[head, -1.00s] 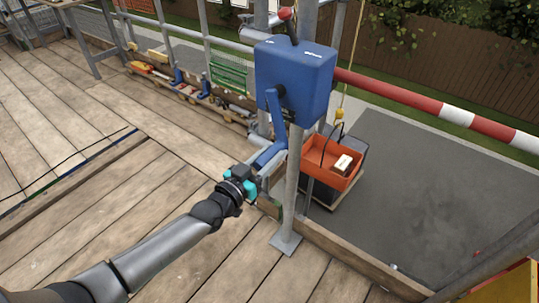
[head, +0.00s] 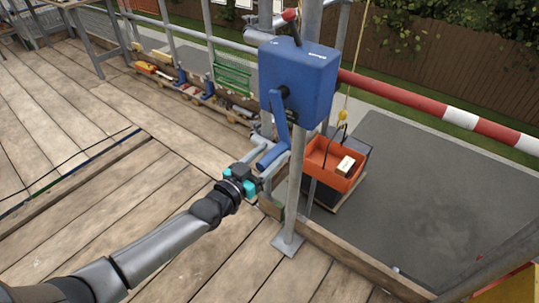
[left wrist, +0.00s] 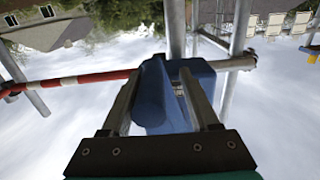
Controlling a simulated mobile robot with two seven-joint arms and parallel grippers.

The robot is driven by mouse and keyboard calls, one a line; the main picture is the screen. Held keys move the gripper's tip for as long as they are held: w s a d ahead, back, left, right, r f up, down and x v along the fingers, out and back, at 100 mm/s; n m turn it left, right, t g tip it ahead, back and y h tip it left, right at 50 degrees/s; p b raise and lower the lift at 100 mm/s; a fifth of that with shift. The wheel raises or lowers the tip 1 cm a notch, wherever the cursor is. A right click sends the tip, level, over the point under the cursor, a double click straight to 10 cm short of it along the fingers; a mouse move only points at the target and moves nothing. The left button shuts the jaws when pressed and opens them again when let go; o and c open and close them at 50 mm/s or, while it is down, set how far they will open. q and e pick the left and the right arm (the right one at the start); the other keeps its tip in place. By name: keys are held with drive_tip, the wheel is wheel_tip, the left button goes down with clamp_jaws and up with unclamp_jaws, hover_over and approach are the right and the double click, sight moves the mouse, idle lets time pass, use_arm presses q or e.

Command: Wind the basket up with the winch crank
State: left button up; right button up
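The blue winch (head: 300,82) is fixed to an upright scaffold post. Its blue crank arm (head: 281,120) hangs down to a blue handle (head: 272,158) that points toward my left gripper (head: 267,160). The left gripper is open, its two grey fingers on either side of the handle. In the left wrist view the handle (left wrist: 152,95) lies between the spread fingers, closer to the left one, with a gap on the right. The orange basket (head: 322,165) hangs by a yellow hook (head: 342,115) beyond the post, low down, with a pale box in it. My right gripper is not in view.
A red and white rail (head: 420,101) runs right from the winch. A wooden toe board (head: 345,255) edges the deck below the post. Tools and materials lie on pallets (head: 195,97) along the far edge.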

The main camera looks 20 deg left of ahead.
use_arm(q)
drive_tip(key=shift+o, duration=0.5)
drive_tip(key=shift+s+a, duration=0.25)
drive_tip(key=shift+s, duration=0.25)
drive_tip(key=p+v, duration=0.3)
drive_tip(key=v, duration=1.1)
